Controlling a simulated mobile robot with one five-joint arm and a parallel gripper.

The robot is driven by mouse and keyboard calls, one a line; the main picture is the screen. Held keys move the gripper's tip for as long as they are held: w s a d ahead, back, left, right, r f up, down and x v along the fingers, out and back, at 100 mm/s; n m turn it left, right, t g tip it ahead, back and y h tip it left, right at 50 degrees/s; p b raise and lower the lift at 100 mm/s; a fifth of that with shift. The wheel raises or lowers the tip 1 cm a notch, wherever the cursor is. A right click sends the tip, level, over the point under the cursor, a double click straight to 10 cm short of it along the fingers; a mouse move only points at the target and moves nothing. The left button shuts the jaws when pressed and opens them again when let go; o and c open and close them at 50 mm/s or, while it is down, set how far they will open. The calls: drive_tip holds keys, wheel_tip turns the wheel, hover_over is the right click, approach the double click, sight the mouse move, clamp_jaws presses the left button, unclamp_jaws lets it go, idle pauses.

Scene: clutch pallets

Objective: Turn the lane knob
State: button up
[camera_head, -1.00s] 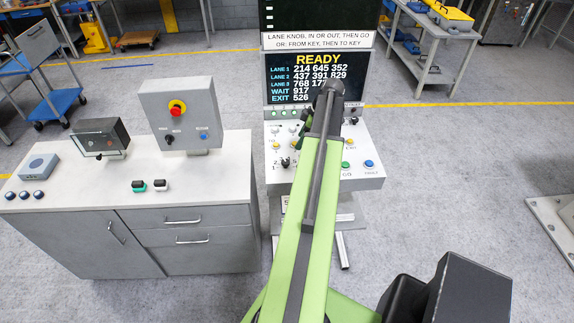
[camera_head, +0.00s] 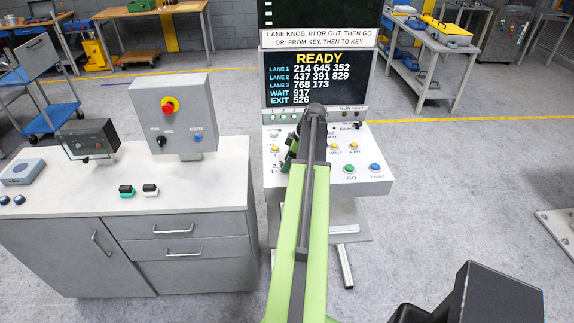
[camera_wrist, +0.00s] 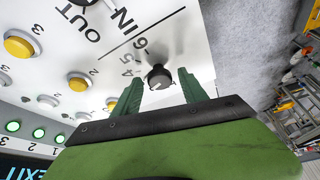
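A black knob (camera_wrist: 158,77) with a pale pointer mark stands on the white sloped console panel (camera_wrist: 140,35), beside small numerals and the words IN and OUT in the wrist view. It is hidden behind my arm in the head view. My gripper (camera_wrist: 161,92) is open, with its two green fingers on either side of the knob and a gap to each. The finger tips look close to the panel; contact is not clear. In the head view my gripper (camera_head: 290,150) shows only partly beside my dark upper arm, over the left part of the console.
A green GO button (camera_head: 349,168) and a blue button (camera_head: 375,167) are on the console's right. The screen (camera_head: 318,80) reads READY. A grey bench (camera_head: 215,185) with a control box stands to the left.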

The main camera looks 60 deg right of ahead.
clamp_jaws()
drive_tip(key=shift+s+a+m+h, duration=0.15)
drive_tip(key=shift+m+h, duration=0.15)
drive_tip(key=shift+m, duration=0.9)
drive_tip(key=shift+o, duration=0.9)
unclamp_jaws()
drive_tip(key=p+v, duration=1.6)
drive_tip(key=v, duration=0.1)
drive_tip(key=shift+r, duration=0.2)
drive_tip(key=shift+a, duration=0.15)
